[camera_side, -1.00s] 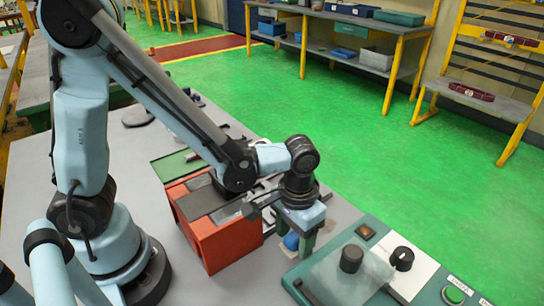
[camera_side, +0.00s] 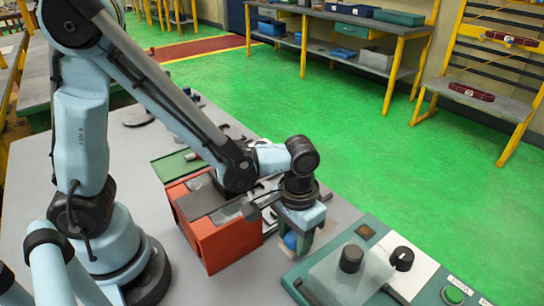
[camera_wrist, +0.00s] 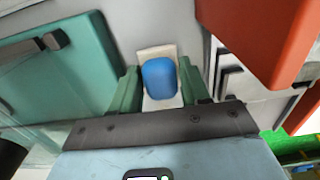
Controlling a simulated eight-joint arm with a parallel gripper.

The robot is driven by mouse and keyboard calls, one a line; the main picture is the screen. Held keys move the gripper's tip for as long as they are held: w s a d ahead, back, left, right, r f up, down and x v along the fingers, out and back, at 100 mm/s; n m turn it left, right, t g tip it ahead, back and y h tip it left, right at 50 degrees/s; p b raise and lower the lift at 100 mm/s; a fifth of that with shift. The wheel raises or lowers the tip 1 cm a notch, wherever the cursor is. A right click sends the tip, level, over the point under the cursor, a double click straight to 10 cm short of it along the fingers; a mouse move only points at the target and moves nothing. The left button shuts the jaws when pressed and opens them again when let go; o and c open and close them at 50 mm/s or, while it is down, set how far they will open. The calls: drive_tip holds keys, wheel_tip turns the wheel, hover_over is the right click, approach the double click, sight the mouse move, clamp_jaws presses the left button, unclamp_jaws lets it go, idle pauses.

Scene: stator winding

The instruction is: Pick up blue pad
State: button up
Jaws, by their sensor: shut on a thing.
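The blue pad (camera_wrist: 160,78) is a rounded blue block between the two green fingers of my gripper (camera_wrist: 160,92) in the wrist view. A pale, cream-coloured base (camera_wrist: 157,52) shows behind and below it. In the side view the blue pad (camera_side: 291,240) shows between the fingers of my gripper (camera_side: 298,248), low over the grey table, between the red box and the green control panel. My gripper is shut on the pad. The fingers partly hide the pad in the side view, and I cannot tell whether it is clear of its base.
A red box (camera_side: 229,245) with grey parts on top stands close to the left of my gripper. A green control panel (camera_side: 300,272) with black knobs (camera_side: 402,258) lies close on the right. A green tray (camera_side: 178,166) lies behind the box.

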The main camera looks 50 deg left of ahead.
sight(295, 235)
drive_tip(key=shift+r, duration=4.85)
